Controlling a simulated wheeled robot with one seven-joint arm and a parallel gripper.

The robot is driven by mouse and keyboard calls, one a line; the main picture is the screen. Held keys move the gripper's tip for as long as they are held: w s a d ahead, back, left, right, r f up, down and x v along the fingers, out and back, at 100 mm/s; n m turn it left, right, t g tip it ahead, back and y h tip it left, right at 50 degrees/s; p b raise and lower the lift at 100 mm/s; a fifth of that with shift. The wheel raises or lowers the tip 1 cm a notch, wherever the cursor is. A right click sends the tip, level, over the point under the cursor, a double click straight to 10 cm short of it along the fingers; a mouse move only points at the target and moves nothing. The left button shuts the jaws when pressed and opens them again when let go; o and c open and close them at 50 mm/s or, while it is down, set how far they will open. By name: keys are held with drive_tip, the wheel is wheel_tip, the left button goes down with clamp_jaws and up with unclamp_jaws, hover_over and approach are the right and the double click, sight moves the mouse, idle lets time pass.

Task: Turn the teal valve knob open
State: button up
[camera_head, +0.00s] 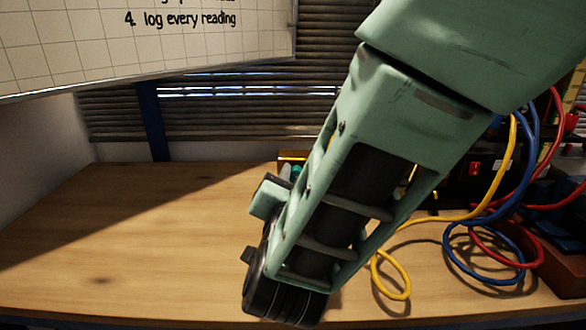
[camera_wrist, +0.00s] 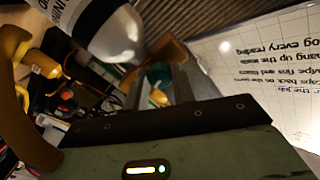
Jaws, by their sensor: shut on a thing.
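The teal valve knob (camera_wrist: 155,74) shows in small part between my fingers in the wrist view; most of it is hidden. My gripper (camera_wrist: 160,84) is shut on it, with one grey finger on each side. In the head view a small bit of teal (camera_head: 296,172) shows beside my arm, which covers most of the knob and my fingertips. I cannot tell how far the knob is turned.
A white and grey cylinder (camera_wrist: 108,32) stands close to my fingers in the wrist view. Yellow (camera_head: 395,280), blue (camera_head: 475,270) and red cables lie at the bench's right. The wooden bench (camera_head: 120,235) is clear at left. A whiteboard (camera_head: 150,45) hangs above.

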drive_tip(key=shift+n+p, duration=6.15)
drive_tip(key=shift+n, duration=1.15)
drive_tip(key=o, duration=1)
drive_tip(key=s+a+p, duration=0.1)
drive_tip(key=s, duration=1.6)
drive_tip(key=shift+s+a, duration=0.2)
drive_tip(key=shift+a, duration=0.1)
